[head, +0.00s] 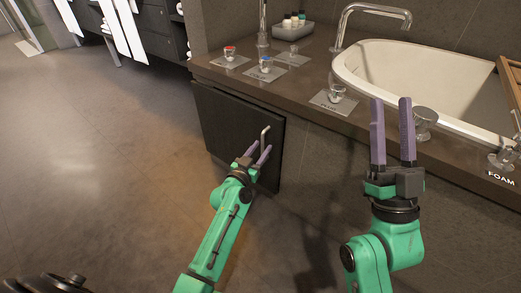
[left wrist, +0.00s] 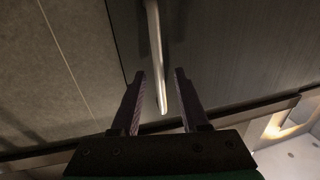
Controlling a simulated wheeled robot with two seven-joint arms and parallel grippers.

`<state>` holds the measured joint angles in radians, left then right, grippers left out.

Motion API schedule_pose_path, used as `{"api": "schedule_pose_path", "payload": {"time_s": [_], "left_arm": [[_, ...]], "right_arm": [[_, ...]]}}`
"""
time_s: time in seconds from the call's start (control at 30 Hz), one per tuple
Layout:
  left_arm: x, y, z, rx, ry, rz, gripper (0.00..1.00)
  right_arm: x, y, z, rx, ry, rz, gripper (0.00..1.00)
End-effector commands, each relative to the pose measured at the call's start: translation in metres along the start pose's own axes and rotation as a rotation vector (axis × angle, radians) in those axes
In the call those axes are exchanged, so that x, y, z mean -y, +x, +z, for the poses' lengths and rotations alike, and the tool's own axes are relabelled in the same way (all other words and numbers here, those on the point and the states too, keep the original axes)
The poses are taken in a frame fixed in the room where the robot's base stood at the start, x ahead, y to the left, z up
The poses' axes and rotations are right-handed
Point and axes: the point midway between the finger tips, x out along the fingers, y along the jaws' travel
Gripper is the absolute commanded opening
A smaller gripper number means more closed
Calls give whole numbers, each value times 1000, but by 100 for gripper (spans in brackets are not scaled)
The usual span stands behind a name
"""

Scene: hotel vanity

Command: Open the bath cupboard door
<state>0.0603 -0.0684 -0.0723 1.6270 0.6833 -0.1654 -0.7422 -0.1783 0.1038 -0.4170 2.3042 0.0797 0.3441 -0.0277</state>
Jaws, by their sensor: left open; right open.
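The bath cupboard door (head: 232,125) is a dark panel under the bath counter, and it looks closed. Its pale metal bar handle (head: 264,137) is near the door's right edge. My left gripper (head: 259,153) is open in front of the door, with its fingertips at the lower end of the handle. In the left wrist view the handle (left wrist: 156,55) comes down between the two open fingers (left wrist: 158,82), apart from both. The dark door (left wrist: 235,50) fills the right of that view. My right gripper (head: 391,103) is open and empty, raised in front of the bathtub.
A white bathtub (head: 385,65) with a tap is at the right. The floor (head: 100,150) left of the door is clear.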

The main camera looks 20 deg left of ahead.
Motion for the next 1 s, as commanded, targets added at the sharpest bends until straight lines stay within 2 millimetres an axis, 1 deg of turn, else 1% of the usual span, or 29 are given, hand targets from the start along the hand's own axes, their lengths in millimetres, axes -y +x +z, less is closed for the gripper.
{"api": "schedule_pose_path", "payload": {"time_s": [0.03,0.07,0.1,0.13,1.0], "left_arm": [[0,0,0,0,0,0,37],[0,0,0,0,0,0,26],[0,0,0,0,0,0,10],[0,0,0,0,0,0,0],[0,0,0,0,1,-1,0]], "right_arm": [[0,0,0,0,0,0,50],[0,0,0,1,0,0,50],[0,0,0,1,0,0,50],[0,0,0,1,0,0,50],[0,0,1,3,0,1,50]]}}
